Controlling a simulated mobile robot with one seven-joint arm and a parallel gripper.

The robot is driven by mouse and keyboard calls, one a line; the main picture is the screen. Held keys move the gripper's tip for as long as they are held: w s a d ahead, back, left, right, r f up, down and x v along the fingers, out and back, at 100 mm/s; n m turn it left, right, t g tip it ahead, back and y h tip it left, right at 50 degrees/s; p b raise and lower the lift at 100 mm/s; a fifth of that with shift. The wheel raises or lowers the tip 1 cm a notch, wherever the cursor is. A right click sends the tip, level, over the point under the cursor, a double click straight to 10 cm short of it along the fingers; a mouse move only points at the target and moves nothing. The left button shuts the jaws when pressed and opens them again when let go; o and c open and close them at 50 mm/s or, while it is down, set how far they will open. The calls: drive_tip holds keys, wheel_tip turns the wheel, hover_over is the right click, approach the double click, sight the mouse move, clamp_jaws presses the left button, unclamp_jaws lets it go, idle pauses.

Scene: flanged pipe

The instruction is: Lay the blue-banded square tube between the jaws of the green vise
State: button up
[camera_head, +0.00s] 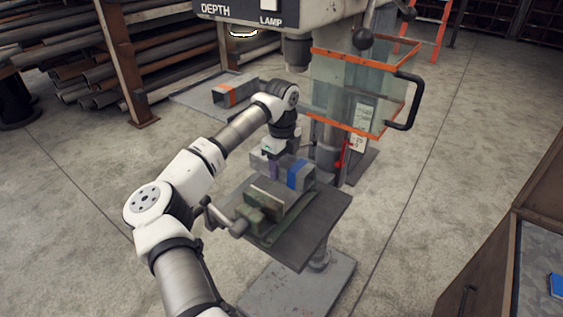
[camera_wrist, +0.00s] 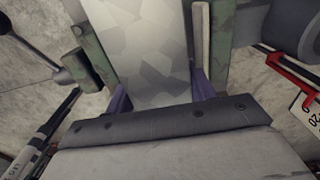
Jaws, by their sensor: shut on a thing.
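The blue-banded square tube (camera_head: 298,176) is grey metal with a blue band, at the drill press table in the head view. In the wrist view its mottled grey face (camera_wrist: 150,50) fills the upper middle; the band is out of sight there. My gripper (camera_head: 272,169) is shut on the tube, purple fingers on both sides of it in the wrist view (camera_wrist: 162,95). The green vise (camera_head: 257,213) sits on the press table. In the wrist view its green jaws (camera_wrist: 92,55) flank the tube left and right. Whether the tube touches the vise bed is hidden.
The drill press head and chuck (camera_head: 297,52) hang above the table (camera_head: 312,243). A clear guard with orange edges (camera_head: 350,92) stands right behind my gripper. The vise handle (camera_head: 222,215) sticks out left. An orange-banded square tube (camera_head: 235,90) lies on a plate farther back.

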drive_tip(key=shift+f+b, duration=2.05)
drive_tip(key=shift+f, duration=1.65)
drive_tip(key=o, duration=1.4)
drive_tip(key=shift+o, duration=0.2)
wheel_tip(320, 180, up, 8)
drive_tip(key=shift+f+b, duration=0.2)
drive_tip(key=shift+b, duration=0.5)
drive_tip(key=shift+f, duration=0.1)
